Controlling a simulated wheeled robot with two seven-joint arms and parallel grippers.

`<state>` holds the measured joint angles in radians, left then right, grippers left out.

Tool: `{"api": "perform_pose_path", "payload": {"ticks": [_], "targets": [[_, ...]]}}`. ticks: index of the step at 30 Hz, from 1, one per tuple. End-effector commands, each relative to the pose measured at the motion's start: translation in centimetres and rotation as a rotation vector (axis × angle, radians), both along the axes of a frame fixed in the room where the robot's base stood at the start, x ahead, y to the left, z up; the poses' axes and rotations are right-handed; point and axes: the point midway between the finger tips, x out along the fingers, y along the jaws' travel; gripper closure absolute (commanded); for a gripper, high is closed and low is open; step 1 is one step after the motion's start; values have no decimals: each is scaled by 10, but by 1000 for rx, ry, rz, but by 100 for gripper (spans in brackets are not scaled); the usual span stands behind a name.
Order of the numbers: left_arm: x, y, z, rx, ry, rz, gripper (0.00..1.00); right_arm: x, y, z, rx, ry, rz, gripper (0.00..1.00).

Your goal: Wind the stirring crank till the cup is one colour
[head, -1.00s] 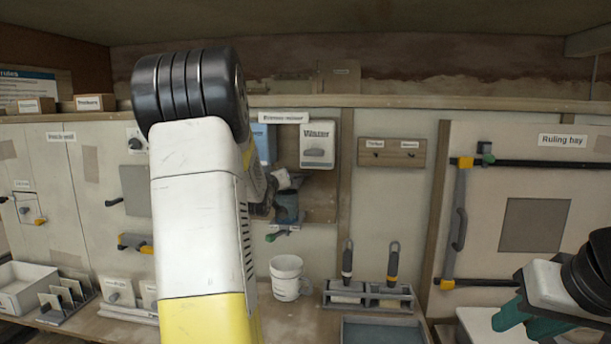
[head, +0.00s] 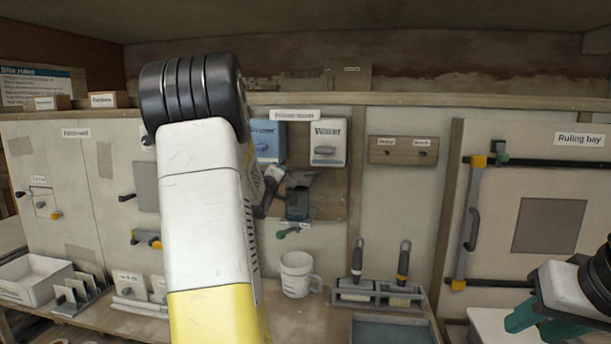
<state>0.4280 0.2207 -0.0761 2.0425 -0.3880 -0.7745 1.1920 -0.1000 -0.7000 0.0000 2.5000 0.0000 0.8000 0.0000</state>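A grey-blue cup (head: 298,208) stands under the mixer station on the back wall, below the blue and white boxes. A small crank with a green knob (head: 283,234) sticks out just below the cup, its knob to the left. My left arm rises across the middle and hides much of its own gripper. The visible part of my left gripper (head: 272,188) is dark and close to the cup's upper left; its fingertips are not clear. The cup's contents cannot be seen. My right gripper (head: 533,321), with teal fingers apart, is empty at lower right, far from the cup.
A white box marked Water (head: 328,143) hangs beside a blue box (head: 267,140). A white mug (head: 297,275) stands on the bench below the crank. A white bin (head: 35,280) stands at far left.

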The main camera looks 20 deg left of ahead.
Motion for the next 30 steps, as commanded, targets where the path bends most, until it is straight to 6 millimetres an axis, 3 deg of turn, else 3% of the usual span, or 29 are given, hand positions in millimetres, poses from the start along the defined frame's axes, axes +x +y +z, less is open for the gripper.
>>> {"api": "perform_pose_path", "payload": {"ticks": [15,16,18,30], "targets": [[0,0,-4,-19,3,-1,100,0,0,0,0,0,0,65],[0,0,-4,-19,3,-1,70,0,0,0,0,0,0,65],[0,0,-4,-18,3,-2,56,0,0,0,0,0,0,65],[-5,-1,-1,-17,-3,0,54,0,0,0,0,0,0,65]]}}
